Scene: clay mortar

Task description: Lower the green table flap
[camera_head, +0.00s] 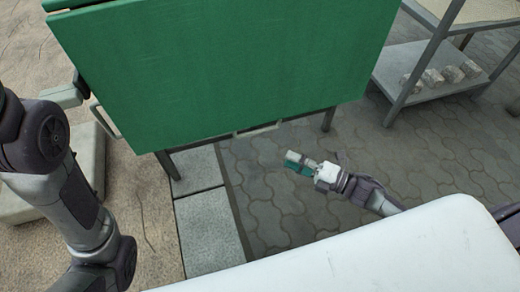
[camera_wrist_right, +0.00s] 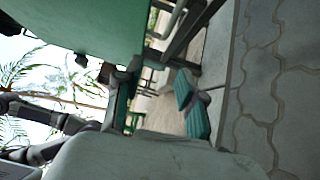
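The green table flap (camera_head: 220,70) is a broad flat panel that fills the top middle of the head view. It also shows as a green sheet in the right wrist view (camera_wrist_right: 100,25). A grey metal bracket (camera_head: 105,122) shows at its left edge. My right gripper (camera_head: 299,163) is below and in front of the flap's lower edge, apart from it, over the paving. Its teal finger pads (camera_wrist_right: 190,104) look close together with nothing between them. My left arm (camera_head: 70,195) comes in at the left; I cannot make out its gripper.
A grey metal rack (camera_head: 430,65) with several pale blocks (camera_head: 440,74) stands at the top right. Table legs (camera_head: 168,165) reach the ground under the flap. A white surface (camera_head: 400,250) covers the bottom right. Paving around my right gripper is clear.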

